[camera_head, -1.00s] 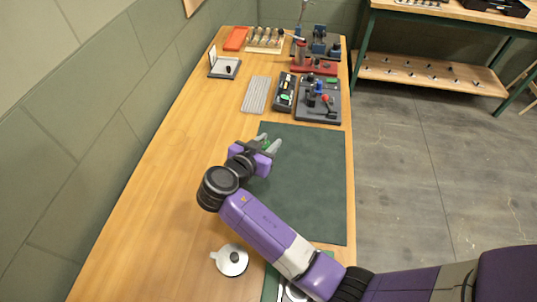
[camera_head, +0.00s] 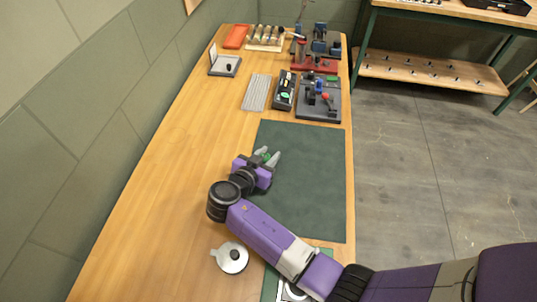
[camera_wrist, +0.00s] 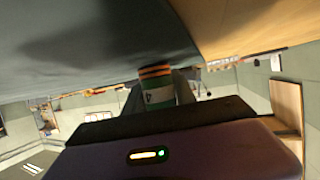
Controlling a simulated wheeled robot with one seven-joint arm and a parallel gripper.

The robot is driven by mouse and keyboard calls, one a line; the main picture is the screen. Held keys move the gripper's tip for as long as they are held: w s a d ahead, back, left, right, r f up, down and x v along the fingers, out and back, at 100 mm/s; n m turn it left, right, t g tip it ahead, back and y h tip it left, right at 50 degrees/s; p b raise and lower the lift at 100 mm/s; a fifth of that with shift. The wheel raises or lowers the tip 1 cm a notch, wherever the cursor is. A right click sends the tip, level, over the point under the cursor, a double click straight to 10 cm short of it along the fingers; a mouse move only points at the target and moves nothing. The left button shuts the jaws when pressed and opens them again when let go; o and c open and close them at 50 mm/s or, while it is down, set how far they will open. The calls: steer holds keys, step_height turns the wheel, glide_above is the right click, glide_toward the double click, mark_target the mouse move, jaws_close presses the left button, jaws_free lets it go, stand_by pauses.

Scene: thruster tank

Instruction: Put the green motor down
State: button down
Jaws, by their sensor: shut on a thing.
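The green motor (camera_wrist: 158,93) is a small cylinder with a green band, a white band with a dark mark, and orange and dark stripes at one end. My gripper (camera_head: 266,157) is shut on it, with one finger on each side, near the left edge of the dark green mat (camera_head: 310,190). In the head view only a bit of the green motor (camera_head: 267,156) shows between the fingers. In the wrist view the striped end points towards the mat surface; I cannot tell whether it touches.
A grey ribbed plate (camera_head: 256,92), a dark tray (camera_head: 284,92) and a dark fixture board (camera_head: 318,103) stand beyond the mat. A round white lidded item (camera_head: 232,258) sits at the near left. Most of the mat is clear.

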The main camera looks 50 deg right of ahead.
steer(key=c, duration=1)
jaws_free()
steer(key=shift+r, duration=0.1)
steer(key=b+v, duration=0.2)
steer(key=v, duration=0.8)
steer(key=shift+a+b, duration=0.3)
steer(key=shift+a, duration=0.1)
steer(key=shift+s+a+r, duration=0.25)
steer(key=shift+a+r, duration=0.1)
steer(key=shift+a, duration=0.2)
